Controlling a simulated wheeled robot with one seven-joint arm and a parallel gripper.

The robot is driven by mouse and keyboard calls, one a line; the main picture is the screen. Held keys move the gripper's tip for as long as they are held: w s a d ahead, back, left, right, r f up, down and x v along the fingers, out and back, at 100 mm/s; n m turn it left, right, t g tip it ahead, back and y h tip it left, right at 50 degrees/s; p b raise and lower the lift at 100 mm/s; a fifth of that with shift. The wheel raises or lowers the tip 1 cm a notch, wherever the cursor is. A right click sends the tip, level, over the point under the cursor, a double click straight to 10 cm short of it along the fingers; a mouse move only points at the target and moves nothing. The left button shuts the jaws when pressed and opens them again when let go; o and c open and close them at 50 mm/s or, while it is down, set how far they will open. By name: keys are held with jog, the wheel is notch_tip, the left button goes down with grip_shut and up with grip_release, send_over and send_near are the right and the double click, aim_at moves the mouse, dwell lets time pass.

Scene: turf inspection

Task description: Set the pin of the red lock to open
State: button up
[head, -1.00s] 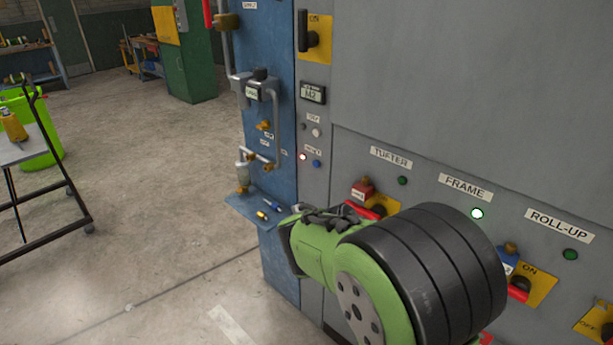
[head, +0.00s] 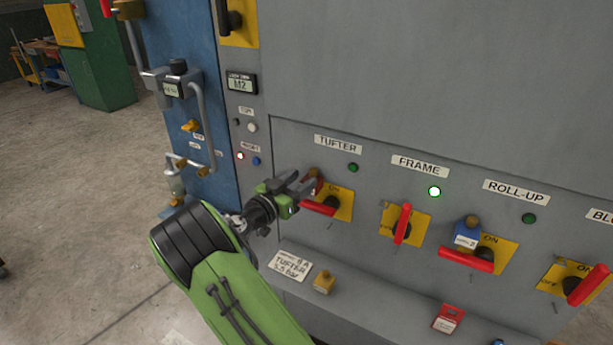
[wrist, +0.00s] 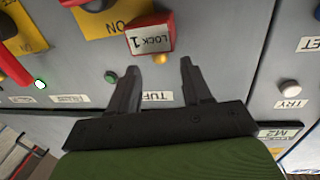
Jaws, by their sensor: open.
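The red lock, labelled "LOCK 1", shows upside down in the wrist view (wrist: 152,36). It hangs at the yellow switch plate under the TUFTER label. Its brass pin (wrist: 162,57) points toward my gripper. In the head view the lock (head: 311,187) is mostly hidden behind my gripper (head: 302,183). In the wrist view my gripper (wrist: 160,66) is open and empty, its two fingers pointing at the lock. The pin lies in line with the gap between the fingertips; I cannot tell whether it is between them.
The TUFTER switch handle (head: 321,207) is beside the lock. A blue lock (head: 467,233) hangs at the ROLL-UP switch. A brass-coloured block (head: 324,282) and a red labelled block (head: 449,318) sit on the ledge below. The FRAME lamp (head: 434,191) is lit.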

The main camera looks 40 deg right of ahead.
aim_at(311, 173)
jog(key=d, duration=0.3)
jog(key=shift+w+d, duration=0.2)
jog(key=shift+w, duration=0.15)
jog(key=shift+c, duration=0.3)
grip_shut()
